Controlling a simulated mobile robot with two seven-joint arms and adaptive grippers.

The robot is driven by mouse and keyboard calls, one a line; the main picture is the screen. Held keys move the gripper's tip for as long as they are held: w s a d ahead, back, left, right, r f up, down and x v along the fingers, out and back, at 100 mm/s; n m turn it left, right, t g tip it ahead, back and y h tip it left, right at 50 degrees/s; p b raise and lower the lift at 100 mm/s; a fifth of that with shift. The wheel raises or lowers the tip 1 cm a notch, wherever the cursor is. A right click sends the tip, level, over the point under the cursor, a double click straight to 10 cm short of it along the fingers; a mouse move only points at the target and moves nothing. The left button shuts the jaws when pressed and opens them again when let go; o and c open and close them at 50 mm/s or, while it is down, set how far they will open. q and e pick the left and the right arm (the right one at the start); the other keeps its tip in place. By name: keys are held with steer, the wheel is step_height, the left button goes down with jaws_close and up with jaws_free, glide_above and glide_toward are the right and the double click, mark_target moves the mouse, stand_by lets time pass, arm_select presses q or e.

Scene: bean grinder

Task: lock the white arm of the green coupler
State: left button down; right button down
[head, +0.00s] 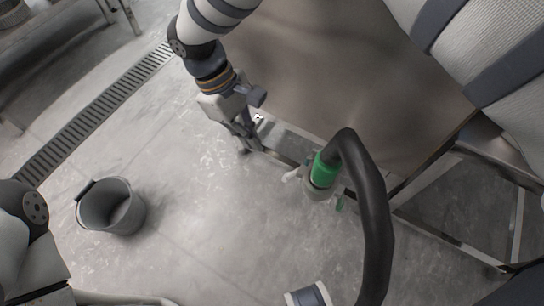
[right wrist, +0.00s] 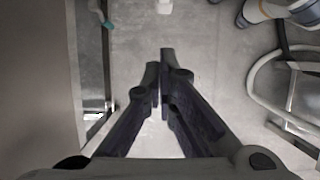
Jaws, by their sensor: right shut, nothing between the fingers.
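The green coupler (head: 324,171) is at the end of a thick black hose (head: 372,205), right of centre in the head view. A small white arm (head: 291,175) sticks out on its left side. A small green piece (head: 339,203) hangs at its lower right. My right gripper (head: 246,143) points down, left of and above the coupler in the picture, apart from it. In the right wrist view its fingers (right wrist: 161,75) are together and empty. A teal-green piece (right wrist: 107,25) shows at the top left there; I cannot tell which part it is. My left gripper is not in view.
A grey bucket (head: 111,208) stands on the floor at the left. A drain grate (head: 95,112) runs along the floor. A large brownish panel (head: 340,75) lies behind the coupler, with a metal frame (head: 440,235) at the right. The floor between bucket and coupler is clear.

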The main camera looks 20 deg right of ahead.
mark_target(292, 175)
steer(key=s+d+f, duration=0.3)
steer(key=s+f, duration=0.1)
steer(key=f, duration=0.1)
steer(key=shift+p, duration=0.3)
steer(key=shift+d+f, duration=0.1)
